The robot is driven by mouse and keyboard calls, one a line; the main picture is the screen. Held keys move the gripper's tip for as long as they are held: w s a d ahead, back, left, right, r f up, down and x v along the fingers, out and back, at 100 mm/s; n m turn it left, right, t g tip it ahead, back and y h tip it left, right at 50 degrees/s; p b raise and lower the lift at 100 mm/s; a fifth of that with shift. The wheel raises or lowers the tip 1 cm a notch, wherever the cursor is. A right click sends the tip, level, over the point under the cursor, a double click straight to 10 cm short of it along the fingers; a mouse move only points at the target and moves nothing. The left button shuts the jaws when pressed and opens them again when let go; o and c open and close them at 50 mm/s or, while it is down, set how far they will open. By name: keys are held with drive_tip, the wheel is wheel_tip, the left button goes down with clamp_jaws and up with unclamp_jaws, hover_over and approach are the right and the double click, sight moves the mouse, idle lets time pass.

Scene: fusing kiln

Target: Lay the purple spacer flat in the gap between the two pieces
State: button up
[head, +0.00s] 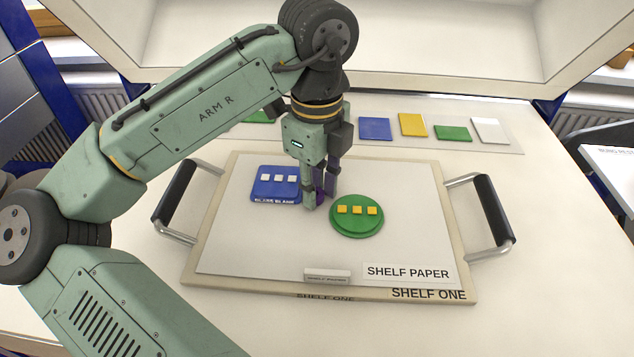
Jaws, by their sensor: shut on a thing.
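My gripper (319,203) points down over the shelf, between the two pieces. It is shut on the purple spacer (319,182), which shows as a dark purple strip, upright between the fingers. The blue square piece (268,190), with three white squares on it, lies left of my gripper. The round green piece (357,224), with three yellow squares, lies to the right and nearer the front. The fingers hide part of the gap and the blue piece's right edge. I cannot tell whether the spacer touches the paper.
The pieces lie on white shelf paper (255,240) on a board with a black-gripped handle at each side (175,192) (494,209). A small white block (327,275) lies at the front. Behind is a strip with coloured plates (375,128). The kiln opening is at the back.

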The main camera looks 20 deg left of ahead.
drive_tip(key=shift+o, duration=1.2)
drive_tip(key=shift+f, duration=0.15)
drive_tip(key=o, duration=0.4)
drive_tip(key=shift+o, duration=0.2)
wheel_tip(320, 180, up, 12)
drive_tip(key=p, duration=0.1)
drive_tip(key=shift+r, duration=0.2)
